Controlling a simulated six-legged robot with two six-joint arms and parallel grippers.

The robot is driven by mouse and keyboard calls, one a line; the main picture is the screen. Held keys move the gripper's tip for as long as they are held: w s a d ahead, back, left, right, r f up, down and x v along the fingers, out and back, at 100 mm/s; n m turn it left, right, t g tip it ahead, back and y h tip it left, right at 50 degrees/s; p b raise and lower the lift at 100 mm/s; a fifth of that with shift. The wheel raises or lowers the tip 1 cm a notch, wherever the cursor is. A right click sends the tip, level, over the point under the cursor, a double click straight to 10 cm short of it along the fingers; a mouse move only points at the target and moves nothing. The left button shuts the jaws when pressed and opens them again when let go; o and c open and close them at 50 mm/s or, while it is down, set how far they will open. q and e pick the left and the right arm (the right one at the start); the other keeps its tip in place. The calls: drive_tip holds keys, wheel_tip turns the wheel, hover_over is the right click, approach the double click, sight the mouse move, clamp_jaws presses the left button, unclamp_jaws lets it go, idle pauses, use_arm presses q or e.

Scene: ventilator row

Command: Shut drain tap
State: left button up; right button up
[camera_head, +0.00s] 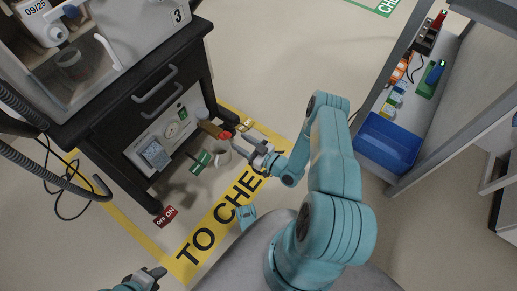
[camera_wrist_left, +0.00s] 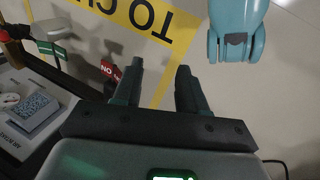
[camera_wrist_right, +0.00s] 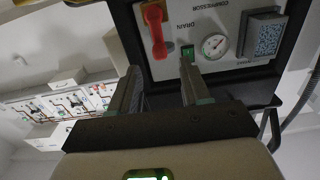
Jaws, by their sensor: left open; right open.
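The drain tap has a red lever (camera_wrist_right: 156,32) beside the printed word DRAIN on the pale front panel (camera_wrist_right: 190,55). In the right wrist view the lever is just beyond my right gripper (camera_wrist_right: 158,80), roughly in line with the gap between its open fingers. No contact is visible. In the head view the red lever (camera_head: 226,134) is small, close to the tips of my right gripper (camera_head: 236,146). My left gripper (camera_head: 152,276) is low at the picture's bottom, away from the tap. It is open and empty in the left wrist view (camera_wrist_left: 158,80).
The panel holds a round gauge (camera_wrist_right: 215,45) and a green switch (camera_wrist_right: 187,53). A black cart (camera_head: 150,80) with a drawer handle stands above it. Green tags (camera_head: 201,162) hang near the tap. A shelf with a blue bin (camera_head: 388,143) stands right. The yellow-marked floor is mostly clear.

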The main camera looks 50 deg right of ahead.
use_arm(q)
drive_tip(key=shift+s+d+r+g+p, duration=0.15)
drive_tip(key=shift+s+r+p, duration=0.2)
drive_tip(key=shift+r, duration=0.2)
drive_tip(key=shift+s+r+g+p, duration=0.15)
drive_tip(key=shift+s+r+p, duration=0.1)
drive_tip(key=shift+r+p, duration=0.2)
use_arm(e)
drive_tip(key=s, duration=0.8)
drive_tip(key=shift+d, duration=0.4)
